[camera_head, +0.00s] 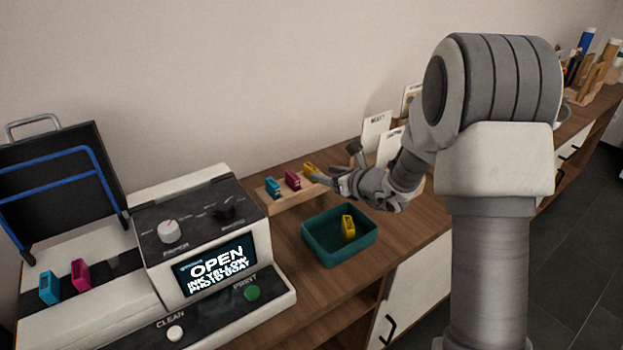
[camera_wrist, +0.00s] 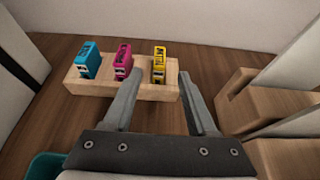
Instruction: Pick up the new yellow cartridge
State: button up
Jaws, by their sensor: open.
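The new yellow cartridge (camera_wrist: 159,66) stands upright at the right end of a wooden holder (camera_wrist: 95,88), beside a magenta cartridge (camera_wrist: 122,62) and a cyan cartridge (camera_wrist: 88,60). In the head view the yellow cartridge (camera_head: 310,168) is at the holder's right end, just left of my gripper (camera_head: 325,175). In the wrist view my gripper (camera_wrist: 160,85) is open, with the yellow cartridge ahead between the lines of its fingers. I cannot tell whether the fingers touch it. Another yellow cartridge (camera_head: 348,228) lies in a teal tray (camera_head: 318,255).
A printer (camera_head: 200,240) with a lit screen stands at the left, with cyan (camera_head: 49,288) and magenta (camera_head: 80,275) cartridges in it. Wooden stands (camera_wrist: 262,100) holding white cards (camera_head: 376,132) are close on my gripper's right. A wall is behind the holder.

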aim_at(314, 169)
jog(key=x, duration=0.4)
jog(key=b+x, duration=0.1)
jog(key=x, duration=0.3)
jog(key=shift+w+a+r, duration=0.15)
jog(key=shift+r, duration=0.05)
grip_shut()
